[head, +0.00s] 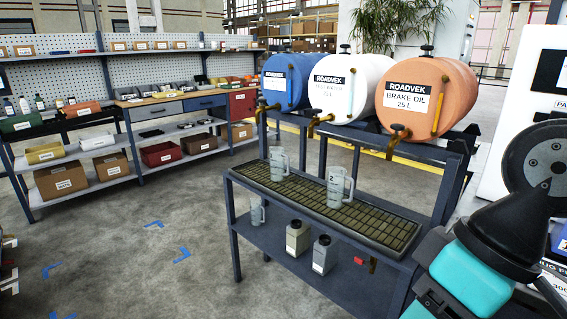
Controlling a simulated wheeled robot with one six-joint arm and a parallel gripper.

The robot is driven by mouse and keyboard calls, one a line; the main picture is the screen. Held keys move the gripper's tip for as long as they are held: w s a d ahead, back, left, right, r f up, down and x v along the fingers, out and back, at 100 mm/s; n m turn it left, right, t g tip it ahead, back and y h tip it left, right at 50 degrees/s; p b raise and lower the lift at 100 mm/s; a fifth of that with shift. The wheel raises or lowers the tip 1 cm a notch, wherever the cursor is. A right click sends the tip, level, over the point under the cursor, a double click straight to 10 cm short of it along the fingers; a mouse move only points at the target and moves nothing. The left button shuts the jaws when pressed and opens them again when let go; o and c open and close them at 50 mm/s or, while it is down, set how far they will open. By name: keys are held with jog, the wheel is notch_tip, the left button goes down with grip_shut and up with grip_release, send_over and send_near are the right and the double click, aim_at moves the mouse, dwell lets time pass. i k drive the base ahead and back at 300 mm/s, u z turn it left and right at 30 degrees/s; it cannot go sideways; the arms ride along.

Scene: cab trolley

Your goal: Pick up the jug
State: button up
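A clear grey jug (337,190) with a handle on its right stands upright on the slatted drip tray (376,226) of the trolley. A second similar jug (278,164) stands upright farther back and left on the same tray. A third similar vessel (257,212) stands on the lower shelf at the left, partly hidden by the tray edge. Both jugs on the tray are in front of the drums and apart from each other. Parts of my arm, black and teal, fill the lower right. My gripper's fingertips do not show.
A blue drum (279,88), a white drum (335,95) and an orange drum (425,98) with taps lie above the tray. Two grey bottles (298,238) (323,254) stand on the lower shelf (345,283). Shelving with boxes is at the left.

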aim_at(276, 154)
jog(key=u, duration=0.35)
jog(key=i, duration=0.65)
jog(key=u, duration=0.65)
jog(key=i, duration=1.05)
jog(key=z, duration=0.3)
jog(key=i, duration=0.95)
jog(key=z, duration=0.45)
